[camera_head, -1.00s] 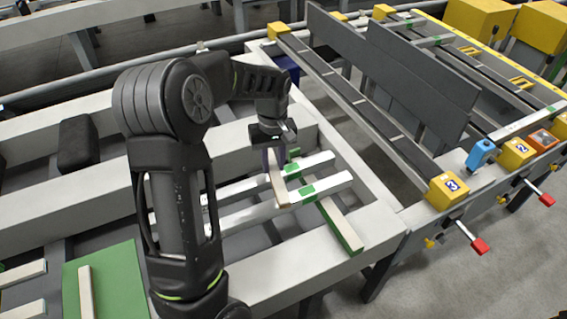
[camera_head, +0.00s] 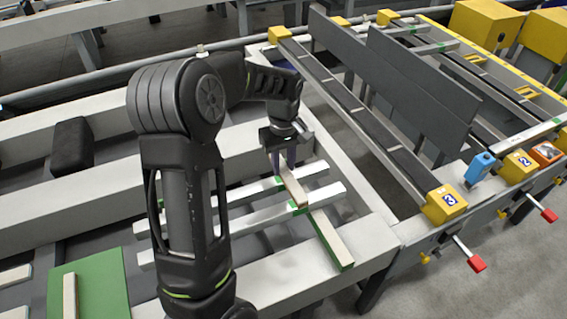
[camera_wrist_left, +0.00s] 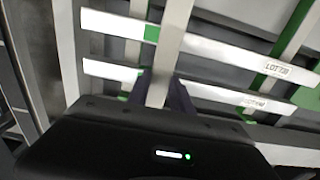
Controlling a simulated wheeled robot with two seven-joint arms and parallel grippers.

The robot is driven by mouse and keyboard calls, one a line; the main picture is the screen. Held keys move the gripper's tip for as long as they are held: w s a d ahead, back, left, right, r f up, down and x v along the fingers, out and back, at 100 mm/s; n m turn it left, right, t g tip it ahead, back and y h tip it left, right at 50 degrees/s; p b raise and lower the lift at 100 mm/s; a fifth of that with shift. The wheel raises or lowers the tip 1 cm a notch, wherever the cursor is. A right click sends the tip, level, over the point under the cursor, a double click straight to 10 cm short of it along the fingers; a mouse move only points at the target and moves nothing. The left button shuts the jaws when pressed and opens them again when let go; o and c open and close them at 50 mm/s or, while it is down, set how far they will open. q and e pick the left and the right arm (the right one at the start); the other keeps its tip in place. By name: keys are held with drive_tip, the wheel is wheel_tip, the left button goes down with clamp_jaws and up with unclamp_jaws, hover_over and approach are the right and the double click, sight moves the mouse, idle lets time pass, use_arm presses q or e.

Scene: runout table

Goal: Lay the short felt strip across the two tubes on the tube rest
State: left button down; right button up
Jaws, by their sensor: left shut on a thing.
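Two white tubes with green bands lie side by side, the far tube (camera_head: 245,195) and the near tube (camera_head: 325,195). They rest on a pale, green-edged bar (camera_head: 331,243) of the tube rest. My left gripper (camera_head: 286,168) is shut on the short felt strip (camera_head: 294,190), a pale strip. The strip points toward the near tube, its near end at that tube's green band. In the left wrist view the strip (camera_wrist_left: 173,40) crosses over both tubes (camera_wrist_left: 215,50). I cannot tell whether it touches them. My right gripper is not in view.
A green board (camera_head: 100,290) with a pale strip on it lies at the lower left. A dark block (camera_head: 73,145) sits on the frame behind.

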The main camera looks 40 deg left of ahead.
use_arm(q)
wheel_tip(320, 180, down, 7)
drive_tip(key=b, duration=0.4)
drive_tip(key=shift+r, duration=0.2)
drive_tip(key=shift+f+b, duration=0.6)
idle(0.3)
drive_tip(key=c, duration=1.1)
unclamp_jaws()
drive_tip(key=shift+o, duration=0.2)
drive_tip(key=shift+r, duration=0.1)
drive_tip(key=shift+r+b, duration=0.5)
drive_tip(key=shift+r, duration=3.35)
